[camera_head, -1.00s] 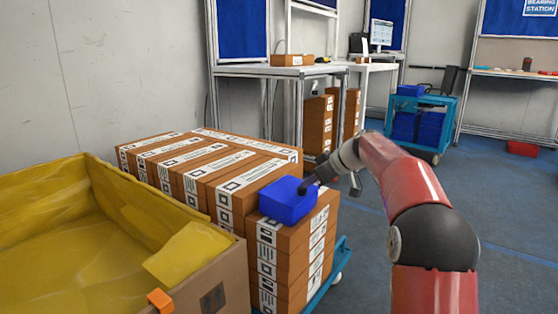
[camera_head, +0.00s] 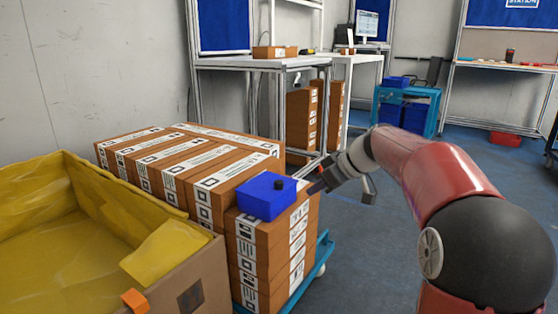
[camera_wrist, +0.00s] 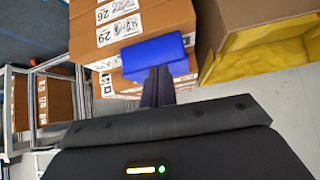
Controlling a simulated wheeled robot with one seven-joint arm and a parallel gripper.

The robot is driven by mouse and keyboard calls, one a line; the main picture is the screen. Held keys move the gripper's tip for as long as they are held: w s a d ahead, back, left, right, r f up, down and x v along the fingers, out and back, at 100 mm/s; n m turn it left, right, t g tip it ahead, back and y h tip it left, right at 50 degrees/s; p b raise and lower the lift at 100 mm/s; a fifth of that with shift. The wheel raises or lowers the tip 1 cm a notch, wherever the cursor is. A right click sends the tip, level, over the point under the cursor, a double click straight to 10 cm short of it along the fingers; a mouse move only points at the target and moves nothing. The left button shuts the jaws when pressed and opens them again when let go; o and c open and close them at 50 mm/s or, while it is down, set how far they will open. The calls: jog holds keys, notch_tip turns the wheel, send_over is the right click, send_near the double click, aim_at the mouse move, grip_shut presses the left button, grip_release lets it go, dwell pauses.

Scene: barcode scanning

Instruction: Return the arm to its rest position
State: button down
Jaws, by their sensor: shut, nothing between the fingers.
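My red arm (camera_head: 440,180) reaches in from the right in the head view. My gripper (camera_head: 316,188) is just right of the blue box and apart from it, shut and empty. In the wrist view my gripper (camera_wrist: 158,88) shows as two dark fingers pressed together, with the blue box beyond the tips. The blue box (camera_head: 264,200) sits on top of the nearest stack of brown cartons (camera_head: 262,245). It has a small dark knob-like part on top. It also shows in the wrist view (camera_wrist: 150,55).
A large carton with yellow lining (camera_head: 80,215) stands at the left front. The cartons rest on a blue cart (camera_head: 322,255). A white table (camera_head: 265,63) and a blue trolley (camera_head: 405,105) stand behind. The floor to the right of the cart is open.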

jog(key=s+a+r+m+h+p, duration=0.2)
jog(key=s+r, duration=0.1)
jog(key=s, duration=0.6)
jog(key=s+d+f+m+h+p, duration=0.1)
jog(key=s+f+m+h+p, duration=0.1)
jog(key=s, duration=1)
jog(key=s+d+f+m+h+p, duration=0.1)
jog(key=s+m, duration=0.4)
jog(key=s, duration=0.8)
jog(key=shift+s+d+f+h+p, duration=0.15)
jog(key=shift+d+f+h+p, duration=0.2)
jog(key=shift+h+p, duration=0.7)
jog(key=shift+a+y, duration=0.1)
jog(key=shift+y, duration=0.15)
